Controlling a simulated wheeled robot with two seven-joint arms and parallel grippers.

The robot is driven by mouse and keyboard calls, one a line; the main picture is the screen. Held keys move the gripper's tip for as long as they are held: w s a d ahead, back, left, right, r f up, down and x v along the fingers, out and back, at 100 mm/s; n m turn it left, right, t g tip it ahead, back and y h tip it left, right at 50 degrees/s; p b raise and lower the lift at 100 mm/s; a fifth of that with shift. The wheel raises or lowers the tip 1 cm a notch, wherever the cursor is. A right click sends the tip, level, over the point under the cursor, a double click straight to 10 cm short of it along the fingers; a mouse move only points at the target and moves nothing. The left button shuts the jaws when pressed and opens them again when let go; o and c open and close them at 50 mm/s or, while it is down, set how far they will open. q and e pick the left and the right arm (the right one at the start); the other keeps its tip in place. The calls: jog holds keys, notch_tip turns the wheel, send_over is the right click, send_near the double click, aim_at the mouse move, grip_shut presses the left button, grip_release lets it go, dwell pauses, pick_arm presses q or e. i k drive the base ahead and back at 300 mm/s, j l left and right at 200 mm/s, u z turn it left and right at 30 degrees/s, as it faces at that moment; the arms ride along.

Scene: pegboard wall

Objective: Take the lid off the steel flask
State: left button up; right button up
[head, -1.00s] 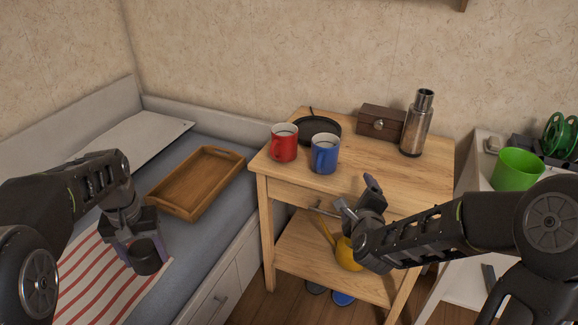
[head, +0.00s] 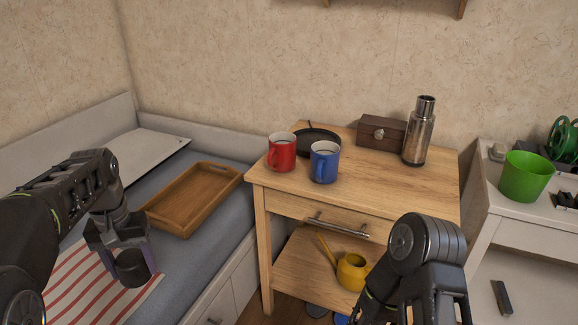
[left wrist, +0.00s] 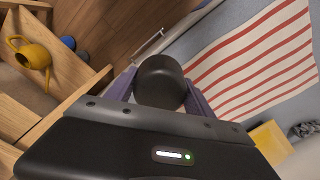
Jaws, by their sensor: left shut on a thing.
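The steel flask (head: 418,138) stands upright at the back right of the wooden table in the head view. Its narrow neck is bare, with no lid on it. My left gripper (head: 128,262) is shut on a black cylindrical lid (head: 131,270), held over the bed and well away from the flask. In the left wrist view the lid (left wrist: 160,82) sits between the two purple-grey fingers. My right arm shows at the bottom right of the head view, but its gripper is out of sight.
A red mug (head: 281,153), a blue mug (head: 324,162), a black pan (head: 316,141) and a wooden box (head: 381,133) share the table (head: 390,188). A yellow watering can (head: 352,271) is on the lower shelf. A wooden tray (head: 190,203) and striped cloth (head: 85,285) lie on the bed.

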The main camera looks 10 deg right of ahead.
aim_at(421, 122)
jog(key=k+l, duration=0.3)
jog(key=z, duration=1.45)
